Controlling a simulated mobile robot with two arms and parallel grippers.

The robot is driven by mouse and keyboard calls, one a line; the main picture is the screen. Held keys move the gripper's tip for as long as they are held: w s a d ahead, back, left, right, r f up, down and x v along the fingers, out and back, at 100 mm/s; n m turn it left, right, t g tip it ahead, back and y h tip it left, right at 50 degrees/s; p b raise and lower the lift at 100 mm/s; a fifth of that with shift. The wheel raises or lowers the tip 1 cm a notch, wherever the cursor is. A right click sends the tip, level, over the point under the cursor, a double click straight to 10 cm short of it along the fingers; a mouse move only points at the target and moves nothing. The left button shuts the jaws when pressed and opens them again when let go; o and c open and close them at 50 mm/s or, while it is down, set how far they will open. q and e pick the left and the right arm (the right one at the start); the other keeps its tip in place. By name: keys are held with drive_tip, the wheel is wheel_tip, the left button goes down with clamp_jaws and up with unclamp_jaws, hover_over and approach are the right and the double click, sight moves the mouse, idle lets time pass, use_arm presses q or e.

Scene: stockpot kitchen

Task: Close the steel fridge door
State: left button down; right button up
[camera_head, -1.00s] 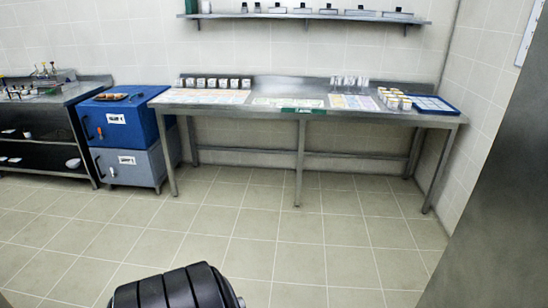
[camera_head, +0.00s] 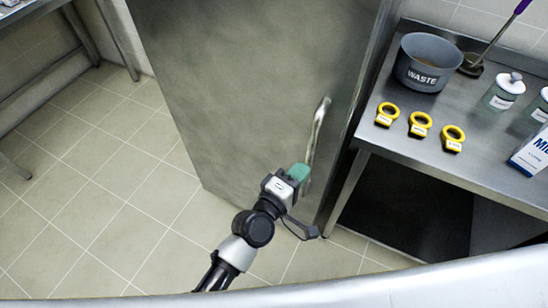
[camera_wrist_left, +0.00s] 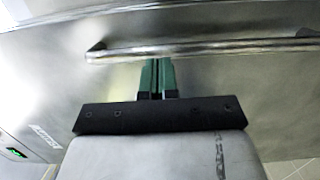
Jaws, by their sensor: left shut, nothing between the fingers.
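The steel fridge door (camera_head: 250,75) is a tall grey panel in the middle of the head view. Its bar handle (camera_head: 318,132) is near the right edge. I cannot tell how far the door stands open. My left gripper (camera_head: 300,172), with green fingers, is at the lower part of the handle. In the left wrist view the green fingers (camera_wrist_left: 157,63) are shut and empty, pointing at the door face (camera_wrist_left: 230,75). The handle bar (camera_wrist_left: 200,47) runs across just beyond their tips; contact is unclear. My right gripper is not in view.
A steel counter (camera_head: 400,140) stands right of the door, with a grey WASTE pot (camera_head: 428,62), several yellow rings (camera_head: 420,124), jars (camera_head: 503,90) and a box (camera_head: 532,152). The tiled floor (camera_head: 110,190) left of the door is clear.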

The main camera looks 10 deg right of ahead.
use_arm(q)
drive_tip(key=s, duration=0.9)
drive_tip(key=shift+s+d+f, duration=0.15)
drive_tip(key=shift+s+f, duration=0.05)
drive_tip(key=shift+s, duration=0.15)
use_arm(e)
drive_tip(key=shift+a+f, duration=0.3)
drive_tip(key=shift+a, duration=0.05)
use_arm(q)
drive_tip(key=shift+f, duration=0.1)
drive_tip(key=s+a+f+m+g+y, duration=0.25)
drive_tip(key=a+f, duration=0.25)
drive_tip(key=f, duration=0.6)
drive_tip(key=s+a+f+m+g+y, duration=0.1)
drive_tip(key=a+f+m+y, duration=0.3)
drive_tip(key=f, duration=0.6)
drive_tip(key=s+a+f+g+y, duration=0.1)
drive_tip(key=s+a+f+g, duration=0.1)
drive_tip(key=a+f, duration=0.65)
drive_tip(key=s+a+f+m+g+y, duration=0.2)
drive_tip(key=s+a+f+g, duration=0.1)
drive_tip(key=s+a+f, duration=0.5)
drive_tip(key=s+a+f+m+g+y, duration=0.3)
drive_tip(key=s+a+f, duration=0.4)
drive_tip(key=s, duration=0.4)
drive_tip(key=shift+s+a+f, duration=0.3)
drive_tip(key=shift+a+f, duration=0.05)
drive_tip(key=shift+f, duration=0.55)
drive_tip(key=shift+g, duration=0.25)
